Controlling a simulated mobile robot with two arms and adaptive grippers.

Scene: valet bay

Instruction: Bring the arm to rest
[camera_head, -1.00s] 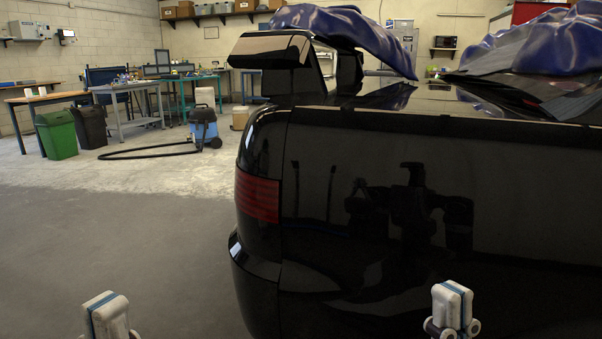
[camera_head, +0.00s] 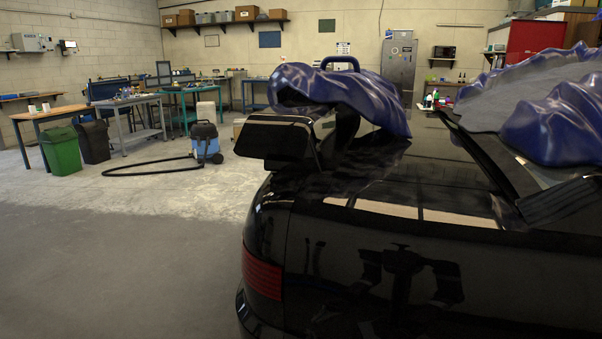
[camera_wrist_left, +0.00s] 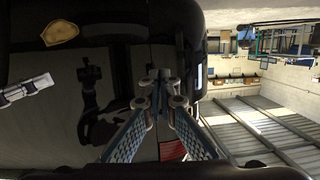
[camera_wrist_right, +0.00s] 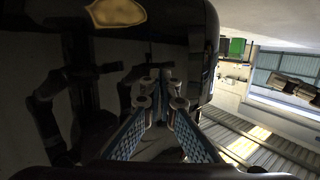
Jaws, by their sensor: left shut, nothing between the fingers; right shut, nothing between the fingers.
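My left gripper (camera_wrist_left: 160,88) shows in the left wrist view with its blue-and-grey fingers drawn together at the tips and nothing between them. My right gripper (camera_wrist_right: 160,88) looks the same in the right wrist view, shut and empty. Both point toward the glossy black body of a car (camera_head: 400,270), whose dark panel fills much of both wrist views. I cannot tell the exact gap to the panel. Neither gripper nor arm shows directly in the head view now; only dark reflections of me appear in the car's panel.
Crumpled blue covers (camera_head: 345,92) lie on the car. A blue vacuum (camera_head: 205,143) with its hose on the floor, a green bin (camera_head: 60,150), a dark bin (camera_head: 93,141) and workbenches (camera_head: 128,104) stand at the left. The grey floor (camera_head: 120,260) left of the car is clear.

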